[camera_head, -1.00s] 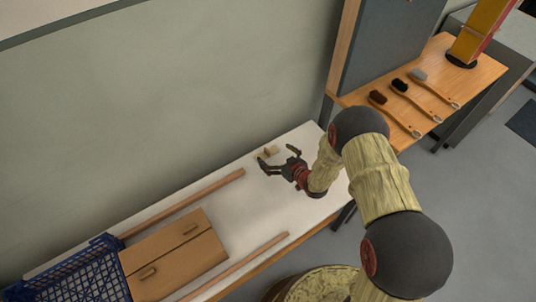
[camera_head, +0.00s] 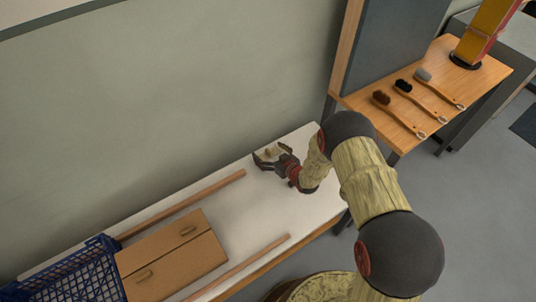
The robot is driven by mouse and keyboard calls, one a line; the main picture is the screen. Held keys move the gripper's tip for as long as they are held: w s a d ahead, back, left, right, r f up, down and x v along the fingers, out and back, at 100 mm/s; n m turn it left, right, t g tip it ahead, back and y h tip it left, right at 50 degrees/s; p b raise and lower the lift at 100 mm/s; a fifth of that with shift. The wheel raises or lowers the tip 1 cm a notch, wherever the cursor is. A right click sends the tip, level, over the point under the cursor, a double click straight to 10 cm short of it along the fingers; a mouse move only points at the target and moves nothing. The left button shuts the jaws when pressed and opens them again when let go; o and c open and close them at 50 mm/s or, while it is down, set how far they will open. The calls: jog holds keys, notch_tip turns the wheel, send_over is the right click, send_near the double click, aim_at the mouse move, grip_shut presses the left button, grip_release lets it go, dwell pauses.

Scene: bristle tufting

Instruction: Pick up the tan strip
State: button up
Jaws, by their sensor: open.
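A small tan strip (camera_head: 269,152) lies at the far edge of the white bench top, near the wall. My gripper (camera_head: 268,156) is open, low over the bench, with its fingers pointing left toward the wall. The strip shows at the fingers' opening, one finger on each side of it. The strip is small and partly hidden by the fingers. I cannot tell whether they touch it.
Two long wooden rails run along the white bench (camera_head: 250,211), with a flat brown box (camera_head: 175,257) between them. A blue crate (camera_head: 70,278) stands at left. Several brushes lie on a wooden shelf (camera_head: 352,101) at right. The wall is close behind the strip.

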jog(key=c, duration=1.3)
